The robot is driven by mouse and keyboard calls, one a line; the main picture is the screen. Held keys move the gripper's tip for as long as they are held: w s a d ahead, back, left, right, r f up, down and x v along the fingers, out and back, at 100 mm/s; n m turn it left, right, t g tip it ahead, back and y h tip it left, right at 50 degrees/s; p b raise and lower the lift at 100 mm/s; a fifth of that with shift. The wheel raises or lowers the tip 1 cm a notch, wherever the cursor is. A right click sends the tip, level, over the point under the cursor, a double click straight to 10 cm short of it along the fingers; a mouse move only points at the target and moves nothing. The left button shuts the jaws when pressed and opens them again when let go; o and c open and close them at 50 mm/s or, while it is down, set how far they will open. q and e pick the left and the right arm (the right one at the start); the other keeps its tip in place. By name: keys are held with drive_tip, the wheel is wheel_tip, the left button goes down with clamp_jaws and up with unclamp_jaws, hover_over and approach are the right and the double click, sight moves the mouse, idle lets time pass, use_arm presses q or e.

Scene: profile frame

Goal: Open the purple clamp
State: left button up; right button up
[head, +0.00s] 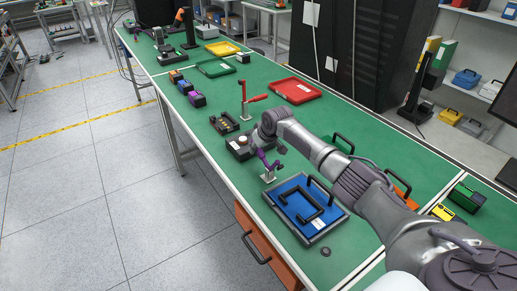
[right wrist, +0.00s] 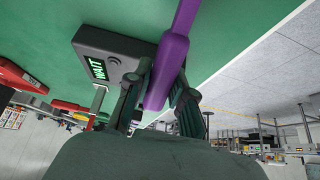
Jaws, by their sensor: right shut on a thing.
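The purple clamp (head: 264,161) stands on a small pale mount near the front edge of the green table, behind the blue fixture. In the right wrist view its long purple handle (right wrist: 171,57) runs down between the fingers. My right gripper (head: 268,147) is at the clamp's handle, reaching in from the right. It is shut on the handle, with a dark finger on each side (right wrist: 160,98). The clamp's lower parts are partly hidden by the gripper. My left gripper is in neither view.
A dark box (right wrist: 108,58) with a green "WAIT" display stands close by the gripper. A red clamp (head: 245,101) stands farther back. The blue fixture (head: 284,213) with black handles lies in front. A red tray (head: 292,91) lies beyond. Bare table shows around the red tray.

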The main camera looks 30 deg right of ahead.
sight(263, 156)
drive_tip(key=shift+w+f+g+b, duration=0.3)
drive_tip(key=shift+f+g+b, duration=0.3)
drive_tip(key=shift+f+g, duration=0.1)
drive_tip(key=o, duration=0.9)
drive_tip(key=shift+c, duration=0.2)
drive_tip(key=shift+r, duration=0.1)
drive_tip(key=v, duration=1.2)
